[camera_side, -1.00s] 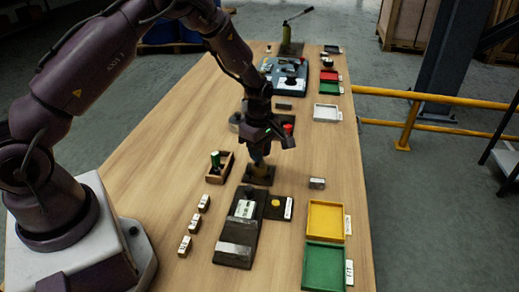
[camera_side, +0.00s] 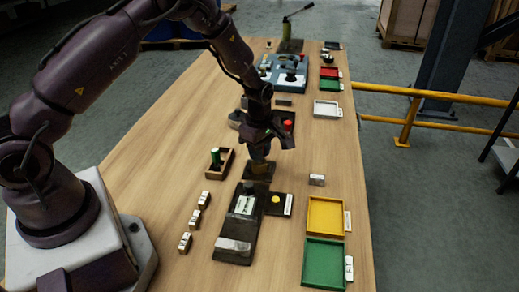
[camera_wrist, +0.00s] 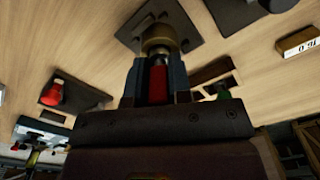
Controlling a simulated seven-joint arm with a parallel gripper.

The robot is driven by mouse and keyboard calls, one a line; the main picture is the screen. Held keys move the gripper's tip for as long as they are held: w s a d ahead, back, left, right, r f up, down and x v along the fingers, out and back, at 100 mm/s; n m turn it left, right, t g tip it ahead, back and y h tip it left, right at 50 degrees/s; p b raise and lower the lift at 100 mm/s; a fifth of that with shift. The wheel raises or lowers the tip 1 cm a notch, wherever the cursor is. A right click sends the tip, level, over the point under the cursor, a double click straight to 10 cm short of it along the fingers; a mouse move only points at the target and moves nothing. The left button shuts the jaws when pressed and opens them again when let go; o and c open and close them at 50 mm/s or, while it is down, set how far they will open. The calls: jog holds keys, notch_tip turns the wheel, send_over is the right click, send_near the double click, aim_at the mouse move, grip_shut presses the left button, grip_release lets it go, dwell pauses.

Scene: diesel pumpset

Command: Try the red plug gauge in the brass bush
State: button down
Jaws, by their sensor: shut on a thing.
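My gripper (camera_side: 259,152) points down over the brass bush (camera_side: 259,169), which stands on a dark plate (camera_side: 250,180) mid-table. In the wrist view, my gripper (camera_wrist: 158,75) is shut on the red plug gauge (camera_wrist: 157,85), its red handle between the two fingers. The brass bush (camera_wrist: 160,37) is directly beyond the fingertips on its dark plate (camera_wrist: 190,20). The gauge's pale end (camera_wrist: 158,50) is at the bush mouth; I cannot tell how far it is in. In the side view the fingers hide the gauge.
A wooden box (camera_side: 228,163) holding a green-handled gauge (camera_side: 215,157) stands close left. A dark plate with a red knob (camera_side: 288,125) lies behind. A dark fixture (camera_side: 238,225), a yellow tray (camera_side: 311,232) and a green tray (camera_side: 323,265) lie in front.

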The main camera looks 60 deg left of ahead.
jog(key=shift+f, duration=0.4)
dwell(0.3)
jog(key=shift+r, duration=0.15)
dwell(0.8)
jog(key=shift+r, duration=2.05)
jog(key=shift+r, duration=0.1)
jog(key=shift+r, duration=2)
